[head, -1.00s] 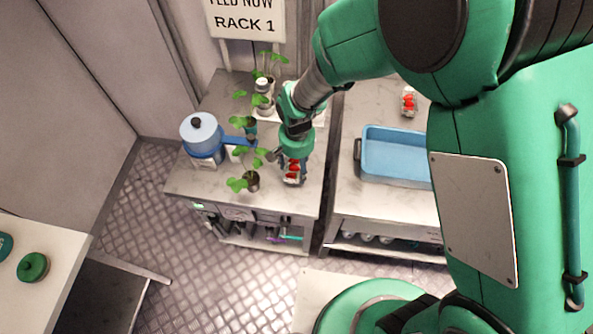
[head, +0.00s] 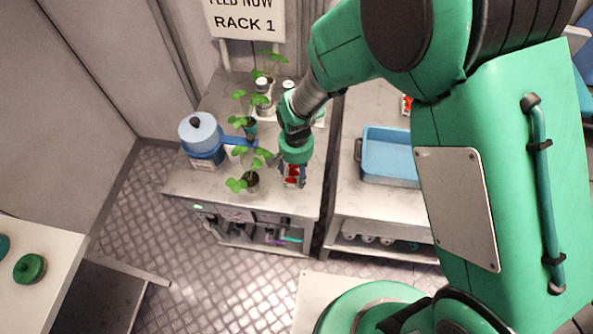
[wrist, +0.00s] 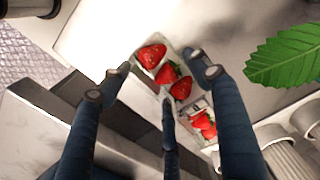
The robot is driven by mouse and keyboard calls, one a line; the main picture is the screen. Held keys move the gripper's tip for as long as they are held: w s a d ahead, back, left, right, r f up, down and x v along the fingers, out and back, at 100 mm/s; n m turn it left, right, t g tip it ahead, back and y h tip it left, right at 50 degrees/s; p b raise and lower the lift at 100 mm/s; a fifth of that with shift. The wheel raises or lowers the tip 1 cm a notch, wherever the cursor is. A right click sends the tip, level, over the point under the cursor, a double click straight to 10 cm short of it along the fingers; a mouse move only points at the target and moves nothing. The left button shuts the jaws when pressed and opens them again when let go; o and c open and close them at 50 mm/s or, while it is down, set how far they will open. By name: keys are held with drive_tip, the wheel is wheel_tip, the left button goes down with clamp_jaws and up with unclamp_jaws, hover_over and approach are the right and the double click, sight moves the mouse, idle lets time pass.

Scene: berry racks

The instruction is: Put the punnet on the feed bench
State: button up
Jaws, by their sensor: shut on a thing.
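The punnet (head: 292,182), a small clear and white box of red strawberries, is between the fingers of my gripper (head: 292,172). The feed bench (head: 275,200) is the grey-topped bench below the rack sign. The punnet is over its front right part; I cannot tell whether it touches the top. More strawberries show lower right in the wrist view, on a label or another punnet; I cannot tell which.
A potted plant (head: 252,182) and a blue jug (head: 201,138) stand left of the punnet, with more plants behind. A blue tray (head: 390,160) sits on the right bench, with another red-filled punnet (head: 407,104) partly hidden by my arm. Bare top lies between plant and gripper.

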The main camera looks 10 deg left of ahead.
sight(297, 172)
drive_tip(key=shift+f, duration=0.15)
drive_tip(key=o, duration=1.2)
wheel_tip(297, 172, up, 12)
drive_tip(key=p, duration=0.3)
drive_tip(key=shift+r, duration=0.2)
idle(0.4)
